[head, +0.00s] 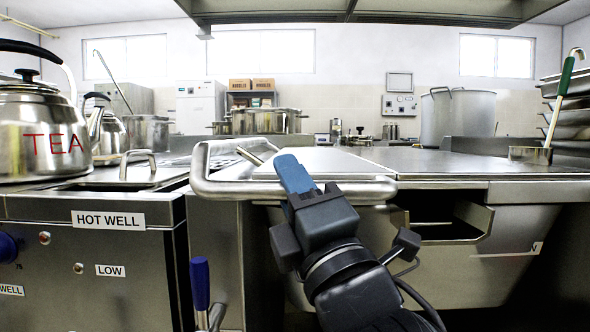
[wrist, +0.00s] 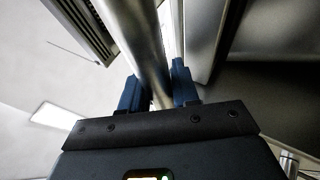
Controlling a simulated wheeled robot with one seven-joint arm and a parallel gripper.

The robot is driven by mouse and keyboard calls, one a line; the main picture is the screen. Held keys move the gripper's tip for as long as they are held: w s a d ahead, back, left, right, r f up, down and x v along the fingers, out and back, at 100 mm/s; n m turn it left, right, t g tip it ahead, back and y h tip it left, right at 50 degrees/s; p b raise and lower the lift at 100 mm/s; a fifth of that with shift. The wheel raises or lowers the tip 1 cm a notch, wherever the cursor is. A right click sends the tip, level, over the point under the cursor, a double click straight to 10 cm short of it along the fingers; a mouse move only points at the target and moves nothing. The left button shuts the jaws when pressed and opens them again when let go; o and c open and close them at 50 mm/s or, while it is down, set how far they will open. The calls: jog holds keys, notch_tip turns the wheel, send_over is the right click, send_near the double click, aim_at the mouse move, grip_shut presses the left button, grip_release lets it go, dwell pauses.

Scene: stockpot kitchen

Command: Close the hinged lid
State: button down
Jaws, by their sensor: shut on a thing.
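The hinged lid (head: 440,160) is a broad steel plate, seen nearly edge-on and lying about level over a steel pan body (head: 470,265). I cannot tell whether it rests fully on the rim. A thick tubular steel handle (head: 235,188) juts from its front left. My gripper (head: 297,176), with blue fingers, reaches up from below and is shut on the handle's front bar. In the wrist view the bar (wrist: 140,45) passes between the two fingers (wrist: 158,90). The finger in the head view hides part of the bar.
The hot well unit (head: 110,260) stands at left, with a kettle marked TEA (head: 40,125) on top. A blue-gripped lever (head: 200,285) rises below the handle. A large stockpot (head: 457,118) and a green-handled ladle (head: 563,90) are at right behind the lid.

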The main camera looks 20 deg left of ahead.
jog(key=shift+f+h, duration=0.3)
jog(key=shift+f, duration=0.1)
jog(key=c, duration=0.9)
grip_release()
jog(key=shift+r, duration=0.1)
jog(key=shift+s+d+f, duration=0.3)
jog(key=shift+d, duration=0.1)
jog(key=shift+v, duration=3.35)
jog(key=shift+a+f, duration=0.1)
jog(key=shift+f, duration=0.1)
